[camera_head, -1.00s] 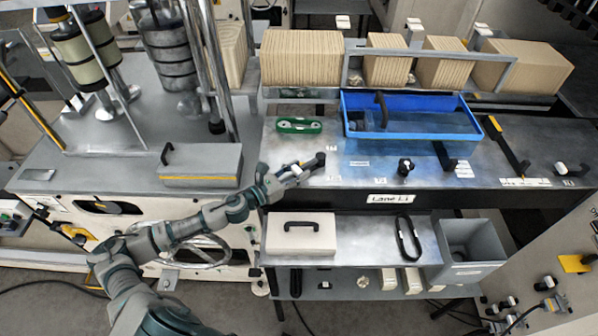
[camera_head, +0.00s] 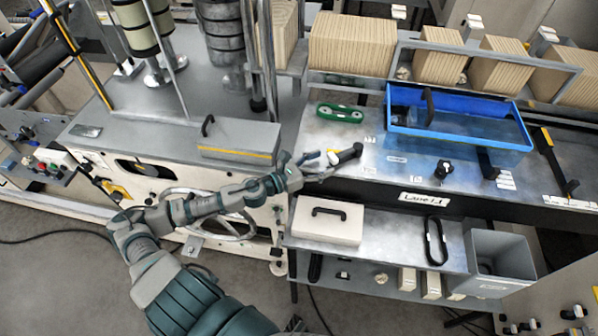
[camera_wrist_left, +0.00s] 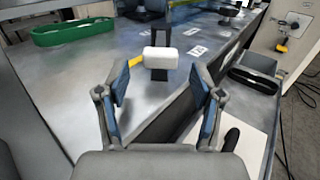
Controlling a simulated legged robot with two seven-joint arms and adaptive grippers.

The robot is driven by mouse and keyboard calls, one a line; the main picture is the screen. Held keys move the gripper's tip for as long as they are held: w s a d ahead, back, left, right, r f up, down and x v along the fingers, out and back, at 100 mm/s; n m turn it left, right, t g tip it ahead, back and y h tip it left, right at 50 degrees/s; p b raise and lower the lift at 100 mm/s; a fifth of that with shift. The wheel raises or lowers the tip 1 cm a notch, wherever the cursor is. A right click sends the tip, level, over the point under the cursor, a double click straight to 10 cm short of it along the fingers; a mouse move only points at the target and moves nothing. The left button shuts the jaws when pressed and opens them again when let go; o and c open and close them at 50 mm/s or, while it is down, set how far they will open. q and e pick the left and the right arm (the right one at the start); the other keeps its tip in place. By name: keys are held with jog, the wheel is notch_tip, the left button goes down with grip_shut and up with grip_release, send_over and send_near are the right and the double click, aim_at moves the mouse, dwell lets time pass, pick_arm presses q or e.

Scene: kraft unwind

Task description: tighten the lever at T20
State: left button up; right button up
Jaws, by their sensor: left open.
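A small lever (camera_head: 349,154) with a black handle stands at the left end of the grey bench top in the head view. A yellow strip shows beside the block. No contact is visible. My right gripper is not in view.
A green holder (camera_head: 340,113) and a blue tray (camera_head: 458,138) sit farther back on the bench. A black knob (camera_head: 443,169) stands to the right. A pale box (camera_head: 327,220) and a grey bin (camera_head: 500,258) are on the lower shelf.

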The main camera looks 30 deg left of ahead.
pick_arm(q)
jog(key=v, duration=0.8)
